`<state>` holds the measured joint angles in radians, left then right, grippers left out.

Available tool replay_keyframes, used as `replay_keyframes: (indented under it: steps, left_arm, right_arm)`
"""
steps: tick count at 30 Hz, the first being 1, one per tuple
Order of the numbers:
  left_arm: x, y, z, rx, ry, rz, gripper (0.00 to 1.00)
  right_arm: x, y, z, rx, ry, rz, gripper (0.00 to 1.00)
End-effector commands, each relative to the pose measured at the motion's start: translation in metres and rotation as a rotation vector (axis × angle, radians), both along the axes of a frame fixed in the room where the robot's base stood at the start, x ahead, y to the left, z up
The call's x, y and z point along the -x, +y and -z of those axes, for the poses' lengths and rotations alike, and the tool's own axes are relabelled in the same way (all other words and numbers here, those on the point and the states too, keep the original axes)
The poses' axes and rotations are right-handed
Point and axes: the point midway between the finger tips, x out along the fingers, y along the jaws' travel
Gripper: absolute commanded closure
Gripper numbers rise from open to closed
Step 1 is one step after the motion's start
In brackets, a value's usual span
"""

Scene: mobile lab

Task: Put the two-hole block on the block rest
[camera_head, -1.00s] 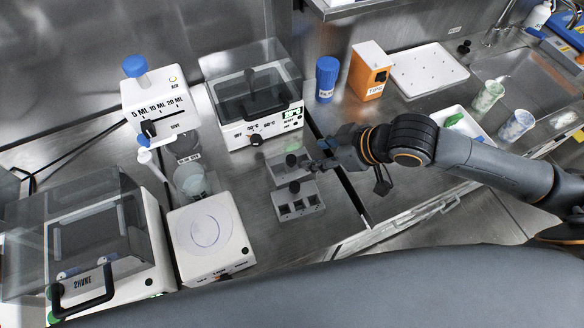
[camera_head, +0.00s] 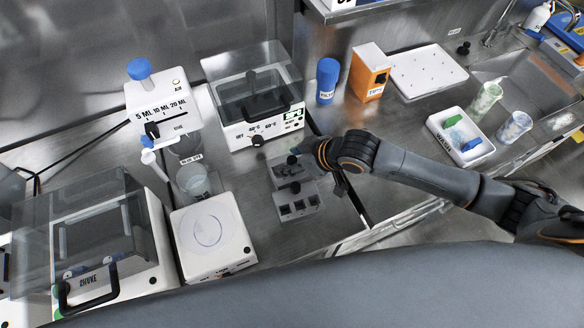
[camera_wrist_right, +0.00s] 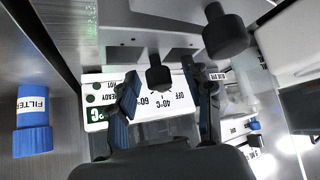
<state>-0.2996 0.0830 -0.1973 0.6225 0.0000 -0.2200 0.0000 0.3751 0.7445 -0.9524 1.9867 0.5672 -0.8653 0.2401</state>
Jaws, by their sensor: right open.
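A grey block with a black knob and dark holes (camera_head: 281,178) sits on the steel bench; from its two visible dark spots in the wrist view (camera_wrist_right: 150,48) it seems to be the two-hole block. A second grey block (camera_head: 299,206) with several square holes and its own knob sits just in front. I cannot make out which surface is the block rest. My right gripper (camera_head: 302,149) is at the back block's far right corner, partly covering it. My left gripper is out of view.
A lidded heater (camera_head: 262,132) stands close behind the blocks. A white scale (camera_head: 235,222) is to their left, a blue-capped filter bottle (camera_head: 327,80) behind right. An orange tip box (camera_head: 369,72) and a wash tray (camera_head: 474,152) stand further right. Bench right of the blocks is clear.

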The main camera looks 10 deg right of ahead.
Motion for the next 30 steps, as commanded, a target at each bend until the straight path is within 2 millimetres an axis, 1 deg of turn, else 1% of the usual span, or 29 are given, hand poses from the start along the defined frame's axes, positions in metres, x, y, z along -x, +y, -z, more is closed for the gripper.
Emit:
replay_keyframes:
  steps: [1,2,3,5,6,9,20,23,26,30]
  left_arm:
    - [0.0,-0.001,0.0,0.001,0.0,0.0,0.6]
    - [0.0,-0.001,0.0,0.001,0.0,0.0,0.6]
    - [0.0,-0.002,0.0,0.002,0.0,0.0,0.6]
    - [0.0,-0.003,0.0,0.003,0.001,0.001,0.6]
    - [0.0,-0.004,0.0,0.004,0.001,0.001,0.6]
    - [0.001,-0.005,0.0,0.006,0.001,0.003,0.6]
    - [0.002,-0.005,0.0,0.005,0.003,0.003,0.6]
    - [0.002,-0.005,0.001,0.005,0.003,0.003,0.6]
    - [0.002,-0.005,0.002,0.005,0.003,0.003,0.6]
    - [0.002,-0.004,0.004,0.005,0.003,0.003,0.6]
  right_arm:
    - [0.0,0.0,0.0,0.0,0.0,0.0,0.5]
    - [0.0,0.0,0.0,0.0,0.0,0.0,0.54]
    - [0.0,0.0,0.0,0.0,0.0,0.0,0.62]
    - [0.0,0.0,0.0,0.0,0.0,0.0,0.74]
    - [0.0,0.0,0.0,0.0,0.0,0.001,0.82]
    - [0.0,0.0,0.0,0.0,0.0,0.001,1.0]
    - [-0.001,0.0,-0.002,-0.003,-0.003,0.0,1.0]
    - [-0.001,0.001,-0.005,-0.004,-0.004,0.0,1.0]
    - [-0.001,0.0,-0.016,-0.005,-0.005,0.0,1.0]
    - [-0.002,0.001,-0.042,-0.006,-0.009,-0.001,1.0]
